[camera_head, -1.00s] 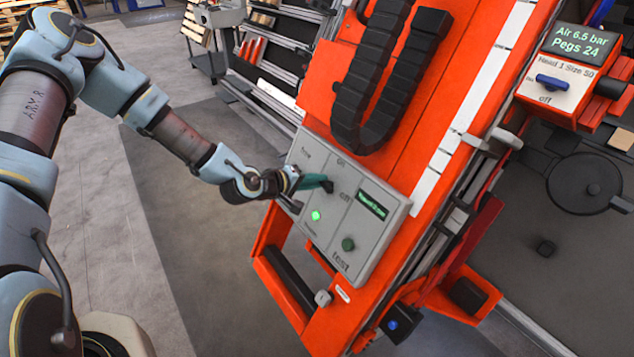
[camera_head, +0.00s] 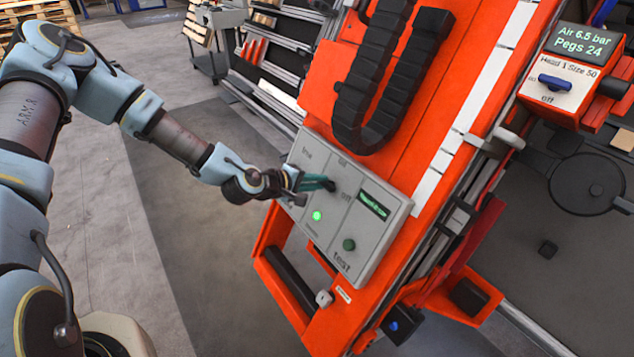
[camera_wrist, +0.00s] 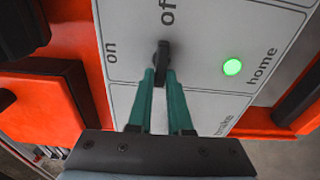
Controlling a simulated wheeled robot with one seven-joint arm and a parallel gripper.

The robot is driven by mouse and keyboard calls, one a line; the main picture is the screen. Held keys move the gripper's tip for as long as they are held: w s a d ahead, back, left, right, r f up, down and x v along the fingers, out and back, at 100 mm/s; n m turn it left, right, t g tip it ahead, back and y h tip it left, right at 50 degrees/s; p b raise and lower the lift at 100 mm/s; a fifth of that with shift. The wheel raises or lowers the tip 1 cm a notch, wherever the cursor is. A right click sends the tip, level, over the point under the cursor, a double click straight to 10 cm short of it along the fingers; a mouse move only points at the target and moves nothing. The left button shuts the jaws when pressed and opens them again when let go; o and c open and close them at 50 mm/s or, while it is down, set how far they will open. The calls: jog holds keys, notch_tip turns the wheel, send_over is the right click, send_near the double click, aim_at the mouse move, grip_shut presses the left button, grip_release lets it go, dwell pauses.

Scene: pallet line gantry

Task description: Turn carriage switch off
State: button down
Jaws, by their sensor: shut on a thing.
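The carriage switch is a black knob (camera_wrist: 162,56) on the grey control panel (camera_head: 372,243), in the section lettered "on" and "off". My gripper (camera_head: 325,184) reaches the panel from the left, and its teal fingers close around the knob. In the wrist view the fingertips (camera_wrist: 161,75) sit on either side of the knob's lower part. There the knob's bar stands upright in the picture, its upper end toward "off", with "on" to its left. The knob's base is partly hidden by the fingers.
A lit green "home" lamp (camera_head: 317,216), a dark green "test" button (camera_head: 348,244) and a small display (camera_head: 374,204) share the panel. The orange gantry (camera_head: 400,160) with a black cable chain (camera_head: 352,105) stands behind it. A blue selector (camera_head: 554,82) is at the upper right.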

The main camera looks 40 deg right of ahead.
jog(key=c, duration=0.8)
grip_release()
jog(key=shift+c, duration=0.2)
jog(key=b+v, duration=0.1)
jog(key=v, duration=0.9)
jog(key=shift+a+r+b, duration=0.15)
jog(key=shift+a+b, duration=0.25)
jog(key=w+a+m+t+y, duration=0.1)
jog(key=w+a+m+y, duration=0.2)
jog(key=a, duration=0.7)
jog(key=w+a+y, duration=0.3)
jog(key=a+y, duration=0.2)
jog(key=a, duration=0.5)
jog(key=s+a+r+y, duration=0.1)
jog(key=a+r+y, duration=0.1)
jog(key=a+r, duration=0.4)
jog(key=s+a+r+n+y+p, duration=0.1)
jog(key=s+a+r+y, duration=0.1)
jog(key=a+r, duration=0.5)
jog(key=a, duration=0.5)
jog(key=shift+a+n, duration=0.3)
